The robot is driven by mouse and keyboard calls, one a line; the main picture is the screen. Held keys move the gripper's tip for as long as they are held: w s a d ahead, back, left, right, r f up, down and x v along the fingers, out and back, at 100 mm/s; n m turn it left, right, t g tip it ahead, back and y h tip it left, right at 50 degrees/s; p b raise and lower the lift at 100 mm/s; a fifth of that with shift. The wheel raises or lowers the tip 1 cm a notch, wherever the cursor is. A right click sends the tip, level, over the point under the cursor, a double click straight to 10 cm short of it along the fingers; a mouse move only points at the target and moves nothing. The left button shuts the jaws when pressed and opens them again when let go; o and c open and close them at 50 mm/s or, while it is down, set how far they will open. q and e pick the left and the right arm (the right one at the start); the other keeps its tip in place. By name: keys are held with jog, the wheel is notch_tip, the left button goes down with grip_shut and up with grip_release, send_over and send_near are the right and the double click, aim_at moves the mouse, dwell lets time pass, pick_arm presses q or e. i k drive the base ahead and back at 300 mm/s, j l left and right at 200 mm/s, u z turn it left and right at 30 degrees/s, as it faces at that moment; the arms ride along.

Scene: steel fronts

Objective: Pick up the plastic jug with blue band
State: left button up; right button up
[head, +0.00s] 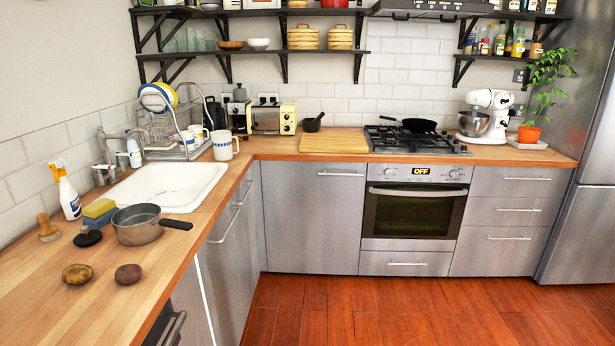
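A white jug with a blue band (222,146) stands upright on the wooden counter, to the right of the sink's far end, near the inner corner. Its handle points right. It stands apart from the drying rack (163,128) to its left, where smaller white cups show. Neither of my grippers is in view.
The white sink (168,187) lies left of the jug. A saucepan (138,224), spray bottle (68,193), sponges (99,211) and two potato-like items (128,274) are nearer. A toaster (272,117) and cutting board (334,144) are beyond. The floor (400,310) is clear.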

aim_at(221, 140)
jog(key=i+u, duration=0.1)
jog(key=i, duration=0.55)
jog(key=i+l+u, duration=0.1)
jog(key=i, duration=0.55)
jog(key=i+l+u, duration=0.1)
jog(key=i, duration=0.55)
jog(key=l, duration=0.1)
